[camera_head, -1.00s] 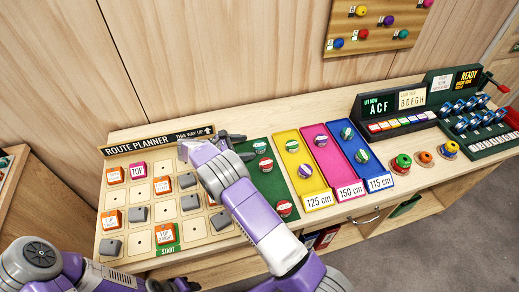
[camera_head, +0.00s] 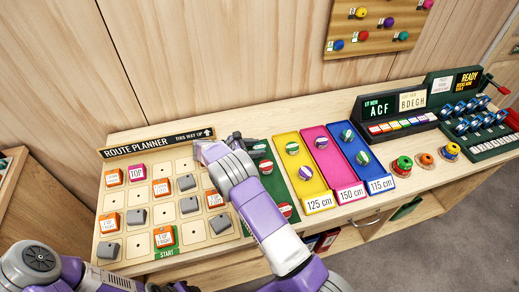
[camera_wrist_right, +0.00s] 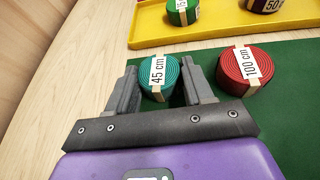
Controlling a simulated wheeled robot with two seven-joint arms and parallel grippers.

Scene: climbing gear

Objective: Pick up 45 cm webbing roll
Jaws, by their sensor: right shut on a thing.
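The 45 cm webbing roll (camera_wrist_right: 159,80) is a teal coil with a pale label band. In the right wrist view it sits between the two grey fingers of my right gripper (camera_wrist_right: 158,88), which is shut on it. It is at the green mat (camera_wrist_right: 285,110), with its label facing up. I cannot tell whether it is clear of the surface. In the head view my right gripper (camera_head: 239,145) is at the mat's far left corner and hides the roll.
A red 100 cm roll (camera_wrist_right: 243,67) lies close right of my gripper. The yellow tray (camera_head: 318,203), pink tray (camera_head: 350,194) and blue tray (camera_head: 381,185) stand to the right with rolls. The route planner board (camera_head: 187,225) with tiles is on the left.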

